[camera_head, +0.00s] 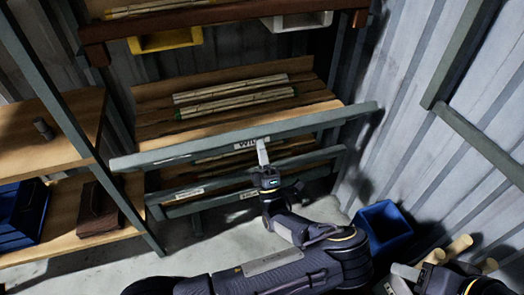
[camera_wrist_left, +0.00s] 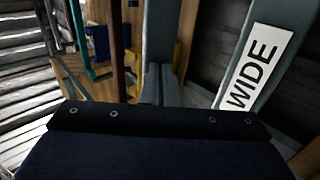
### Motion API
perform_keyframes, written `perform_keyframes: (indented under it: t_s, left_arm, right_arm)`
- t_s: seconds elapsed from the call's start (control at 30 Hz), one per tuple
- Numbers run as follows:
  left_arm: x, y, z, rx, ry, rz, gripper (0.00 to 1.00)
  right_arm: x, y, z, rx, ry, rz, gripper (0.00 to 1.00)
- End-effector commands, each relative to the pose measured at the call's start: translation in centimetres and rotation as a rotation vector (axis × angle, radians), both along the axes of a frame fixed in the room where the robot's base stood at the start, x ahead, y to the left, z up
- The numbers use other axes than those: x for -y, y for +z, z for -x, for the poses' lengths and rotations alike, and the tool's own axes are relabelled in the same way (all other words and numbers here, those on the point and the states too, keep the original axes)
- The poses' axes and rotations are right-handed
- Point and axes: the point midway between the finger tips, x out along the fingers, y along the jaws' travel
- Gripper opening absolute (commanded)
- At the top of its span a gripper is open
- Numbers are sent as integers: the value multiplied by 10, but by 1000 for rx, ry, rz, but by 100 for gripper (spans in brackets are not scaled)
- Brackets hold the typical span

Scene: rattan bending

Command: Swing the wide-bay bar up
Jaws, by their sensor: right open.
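The wide-bay bar (camera_head: 320,122) is a long grey-green bar across the front of the slatted rack in the head view. Its white WIDE label (camera_head: 248,144) is partly covered by my left finger; the label also shows in the left wrist view (camera_wrist_left: 255,68). My left gripper (camera_head: 262,152) is at the bar's middle, pointing up at its front. Its fingers look closed together in the left wrist view (camera_wrist_left: 161,84), with the bar beside them; I cannot tell whether they touch it. My right gripper (camera_head: 402,278) is low at the right, open and partly cut off.
Bundled canes (camera_head: 232,103) lie on the slatted shelf behind the bar. Lower grey bars (camera_head: 290,177) cross below it. A blue bin (camera_head: 384,227) stands on the floor at right, near several pale poles (camera_head: 458,246). A wooden side shelf (camera_head: 60,215) is at left.

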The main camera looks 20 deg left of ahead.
Motion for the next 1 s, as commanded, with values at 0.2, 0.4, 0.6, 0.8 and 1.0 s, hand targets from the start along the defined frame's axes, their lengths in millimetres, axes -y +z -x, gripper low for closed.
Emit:
perform_keyframes:
  t_s: [0.2, 0.4, 0.6, 0.8, 1.0]
  left_arm:
    - [-2, 10, -3, 4, 1, 0, 0]
    - [-2, 9, -3, 3, 0, -1, 0]
    - [-2, 11, -4, 2, 0, 0, 0]
    - [-5, 18, -8, 3, 0, 1, 0]
    - [-9, 26, -14, 3, 0, -1, 0]
  right_arm:
    - [0, 8, 0, 0, 0, 0, 50]
    - [0, 7, 0, 0, 0, 0, 50]
    - [0, 8, 0, 0, 0, 0, 50]
    - [0, 14, 0, 0, 0, 0, 50]
    - [0, 20, 0, 0, 0, 0, 50]
